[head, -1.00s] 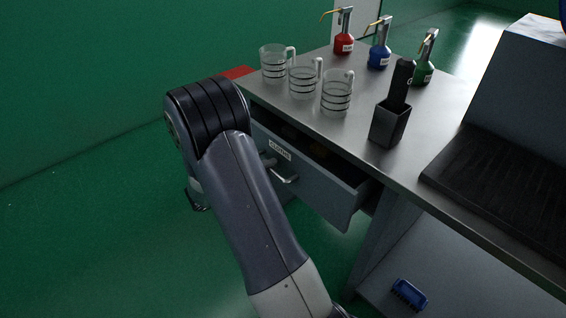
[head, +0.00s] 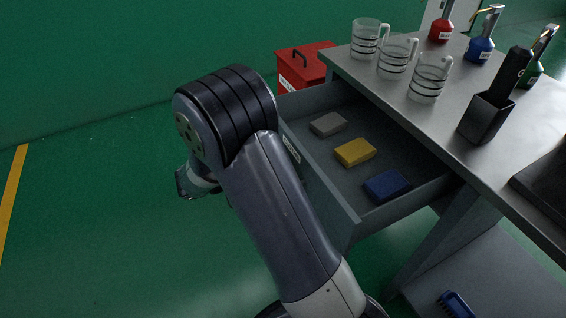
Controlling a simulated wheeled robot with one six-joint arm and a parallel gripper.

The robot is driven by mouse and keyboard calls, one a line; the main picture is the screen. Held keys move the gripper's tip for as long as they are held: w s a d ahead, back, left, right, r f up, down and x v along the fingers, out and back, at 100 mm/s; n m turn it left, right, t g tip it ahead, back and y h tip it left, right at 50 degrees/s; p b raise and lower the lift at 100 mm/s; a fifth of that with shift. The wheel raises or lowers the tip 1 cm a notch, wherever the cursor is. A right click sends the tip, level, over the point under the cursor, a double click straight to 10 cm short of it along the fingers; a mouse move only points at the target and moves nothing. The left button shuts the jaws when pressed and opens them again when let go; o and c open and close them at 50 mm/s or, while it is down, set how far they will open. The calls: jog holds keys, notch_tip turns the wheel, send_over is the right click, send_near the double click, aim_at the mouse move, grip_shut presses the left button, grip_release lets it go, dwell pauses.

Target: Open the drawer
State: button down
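The grey drawer (head: 348,196) under the metal table is pulled well out, and its inside shows. A grey block (head: 328,124), a yellow block (head: 355,152) and a blue block (head: 387,185) lie in it in a row. The drawer's front carries a white label (head: 291,149), partly behind my arm. The handle is hidden by my arm. Part of my gripper (head: 190,183) shows left of my arm, out in front of the drawer. Its fingertips are not clear, so I cannot tell if it is open or shut, or touching the handle.
On the metal table (head: 450,118) stand several glass mugs, a black holder (head: 486,116) and red, blue and green bottles. A red box (head: 303,65) stands behind the drawer. A blue brush (head: 455,304) lies on the lower shelf. The green floor at left is clear.

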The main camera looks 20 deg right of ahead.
jog(key=shift+a, duration=0.1)
dwell(0.3)
jog(key=c, duration=1.5)
grip_release()
jog(key=shift+a, duration=0.1)
jog(key=w+p+v, duration=0.1)
jog(key=v, duration=0.9)
jog(key=shift+s+a+p, duration=0.3)
jog(key=shift+s+p, duration=0.1)
jog(key=shift+s, duration=0.1)
jog(key=b+x, duration=0.1)
jog(key=x, duration=1)
jog(key=shift+d+r+b, duration=0.1)
jog(key=shift+b, duration=0.25)
